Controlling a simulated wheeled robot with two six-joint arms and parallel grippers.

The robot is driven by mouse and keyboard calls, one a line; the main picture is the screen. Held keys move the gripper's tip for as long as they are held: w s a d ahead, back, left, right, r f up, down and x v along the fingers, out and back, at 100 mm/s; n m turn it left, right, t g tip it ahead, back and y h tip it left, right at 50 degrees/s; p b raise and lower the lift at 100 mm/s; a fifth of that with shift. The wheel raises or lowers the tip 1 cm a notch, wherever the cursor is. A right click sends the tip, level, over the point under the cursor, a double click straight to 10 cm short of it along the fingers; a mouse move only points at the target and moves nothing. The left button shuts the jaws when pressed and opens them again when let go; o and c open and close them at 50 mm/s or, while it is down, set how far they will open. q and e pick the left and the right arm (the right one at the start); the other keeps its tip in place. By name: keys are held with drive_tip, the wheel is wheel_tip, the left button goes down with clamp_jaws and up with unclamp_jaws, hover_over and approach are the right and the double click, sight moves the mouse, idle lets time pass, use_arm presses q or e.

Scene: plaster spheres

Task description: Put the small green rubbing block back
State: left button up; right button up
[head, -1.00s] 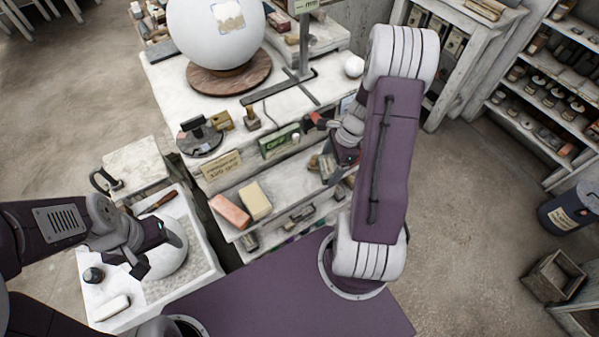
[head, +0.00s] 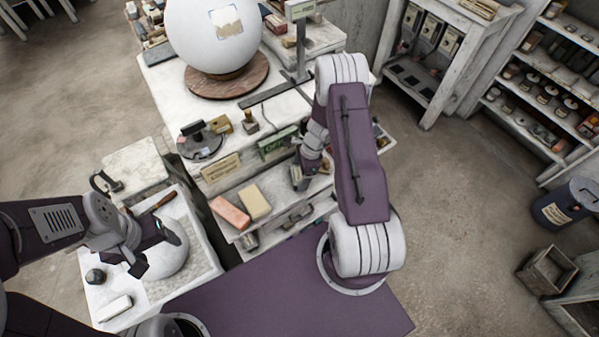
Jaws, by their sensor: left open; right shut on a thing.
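I cannot make out the small green rubbing block. My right gripper (head: 300,178) points down over the shelf (head: 232,190) below the bench top, near its right part. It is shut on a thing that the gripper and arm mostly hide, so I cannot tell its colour. A larger green lettered box (head: 278,142) stands at the bench's front edge, just left of my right arm. An orange-pink block (head: 230,212) and a cream block (head: 254,202) lie on the shelf. My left gripper (head: 158,252) is open at a white sphere (head: 168,258); contact is unclear.
A large white sphere (head: 212,32) stands on a round wooden base (head: 228,82) on the bench. A tan label (head: 221,168) stands at the bench edge. A white block (head: 115,308) and dark jar (head: 95,275) lie left of my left gripper.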

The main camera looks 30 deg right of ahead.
drive_tip(key=o, duration=1.6)
drive_tip(key=shift+s, duration=0.15)
drive_tip(key=shift+c, duration=0.2)
